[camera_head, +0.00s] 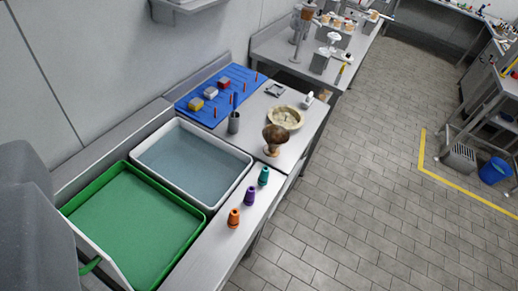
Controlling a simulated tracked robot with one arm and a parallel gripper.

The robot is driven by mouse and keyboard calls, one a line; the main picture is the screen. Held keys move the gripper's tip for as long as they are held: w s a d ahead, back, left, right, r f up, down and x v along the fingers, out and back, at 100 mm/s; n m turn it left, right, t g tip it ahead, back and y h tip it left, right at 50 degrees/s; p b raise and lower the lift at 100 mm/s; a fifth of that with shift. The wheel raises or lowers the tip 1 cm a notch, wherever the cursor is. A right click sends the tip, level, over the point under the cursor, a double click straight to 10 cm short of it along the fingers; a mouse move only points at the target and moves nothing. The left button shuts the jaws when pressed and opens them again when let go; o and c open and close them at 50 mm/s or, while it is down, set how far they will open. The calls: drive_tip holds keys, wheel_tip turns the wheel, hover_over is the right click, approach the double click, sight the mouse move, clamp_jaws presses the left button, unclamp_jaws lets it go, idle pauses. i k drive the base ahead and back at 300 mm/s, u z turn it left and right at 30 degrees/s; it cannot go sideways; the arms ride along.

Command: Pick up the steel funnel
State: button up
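A dark brown, shiny, funnel-shaped piece (275,136), wide at the top and narrow below, stands upright near the front edge of the metal bench. I cannot tell for sure that it is the steel funnel, as its surface looks brown. A purple cone-shaped piece (249,196), an orange one (234,218) and a teal one (263,176) stand in a row along the bench's front edge, nearer than the brown piece. My gripper's fingers do not show. A blurred grey shape at the left edge may be part of my own arm.
A green tray (203,219) and a white-rimmed grey tray (246,179) lie left of the cones. Behind the brown piece are a round beige dish (300,112), a dark cup (233,122) and a blue mat (188,107) with blocks and pegs.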

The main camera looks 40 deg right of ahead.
sight(275, 136)
drive_tip(key=u, duration=1.85)
drive_tip(key=k, duration=1.25)
drive_tip(key=z, duration=2.25)
drive_tip(key=i, duration=1.05)
